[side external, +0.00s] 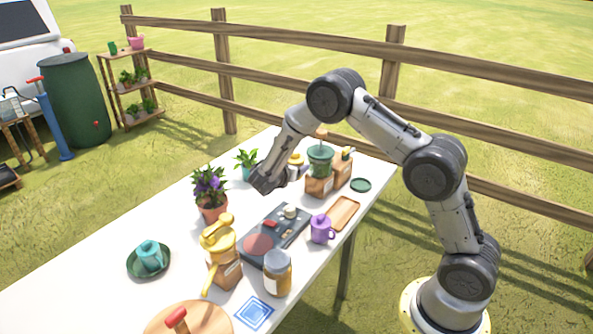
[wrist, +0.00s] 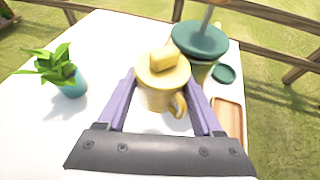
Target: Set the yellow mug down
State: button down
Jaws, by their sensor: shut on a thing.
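The yellow mug (wrist: 168,92) is between the two purple fingers of my gripper (wrist: 162,100) in the wrist view, with its handle towards the lower right. A yellow block-shaped knob sits on its top. My gripper is shut on the mug. In the side view my gripper (side external: 266,182) is over the far half of the white table (side external: 120,250), and the yellow mug (side external: 297,159) shows partly behind my wrist. The mug's underside is hidden, so I cannot tell whether it touches the table.
A green lidded pot (side external: 320,158) on a wooden block stands close right of the mug. A potted plant (wrist: 66,75) stands to its left. A green saucer (side external: 361,185), wooden tray (side external: 344,212) and purple mug (side external: 321,230) are nearby. White table between plant and mug is clear.

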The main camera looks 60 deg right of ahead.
jog(key=w+d, duration=1)
jog(key=d, duration=0.6)
jog(key=shift+m+g, duration=0.4)
jog(key=shift+g, duration=0.1)
jog(key=f, duration=0.9)
jog(key=shift+w+a+f, duration=0.15)
jog(key=shift+w+f, duration=0.05)
jog(key=shift+f, duration=0.15)
jog(key=shift+c, duration=0.2)
grip_release()
